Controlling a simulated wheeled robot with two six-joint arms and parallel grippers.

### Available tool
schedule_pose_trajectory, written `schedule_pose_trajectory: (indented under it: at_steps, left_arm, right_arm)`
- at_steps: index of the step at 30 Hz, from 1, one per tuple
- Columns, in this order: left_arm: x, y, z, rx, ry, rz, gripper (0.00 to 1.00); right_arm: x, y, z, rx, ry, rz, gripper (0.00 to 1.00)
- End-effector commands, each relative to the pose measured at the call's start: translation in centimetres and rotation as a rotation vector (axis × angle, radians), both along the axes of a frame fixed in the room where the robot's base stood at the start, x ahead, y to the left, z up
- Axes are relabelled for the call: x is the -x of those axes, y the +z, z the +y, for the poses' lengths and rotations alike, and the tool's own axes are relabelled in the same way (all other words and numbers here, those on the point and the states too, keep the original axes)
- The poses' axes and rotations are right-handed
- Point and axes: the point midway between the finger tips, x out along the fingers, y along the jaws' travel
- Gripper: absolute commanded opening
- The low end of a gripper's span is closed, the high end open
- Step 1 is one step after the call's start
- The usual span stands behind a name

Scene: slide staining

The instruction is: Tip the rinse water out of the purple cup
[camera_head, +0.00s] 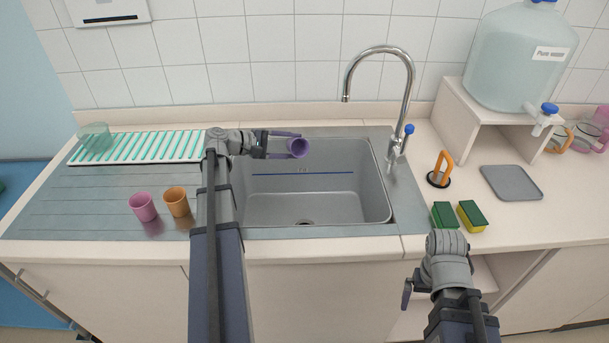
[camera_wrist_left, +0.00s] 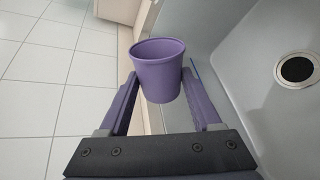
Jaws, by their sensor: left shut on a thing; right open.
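The purple cup (camera_head: 299,148) is held over the left part of the sink (camera_head: 340,208), above its basin. My left gripper (camera_head: 290,145) is shut on the cup, which also shows between the two fingers in the left wrist view (camera_wrist_left: 158,75). No water is visible in or below the cup. My right gripper (camera_head: 408,291) is low at the front of the counter, open and empty; its fingers are only partly visible.
A pink cup (camera_head: 143,207) and an orange cup (camera_head: 176,202) stand on the drainboard left of my left arm. The faucet (camera_head: 402,95) rises behind the sink. Sponges (camera_head: 471,217) and an orange-handled tool (camera_head: 440,169) stand right of it. The drain (camera_wrist_left: 298,69) is clear.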

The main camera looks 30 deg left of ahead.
Motion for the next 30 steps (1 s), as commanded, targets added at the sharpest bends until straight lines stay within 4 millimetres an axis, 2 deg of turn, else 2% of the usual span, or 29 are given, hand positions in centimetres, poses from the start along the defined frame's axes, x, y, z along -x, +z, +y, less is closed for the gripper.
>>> schedule_pose_trajectory:
  at_steps: [30]
  left_arm:
    - [0.24,0.68,-0.3,-0.106,-0.001,-0.087,0.1]
  right_arm:
    - [0.0,0.59,-0.01,0.0,0.0,0.0,1.0]
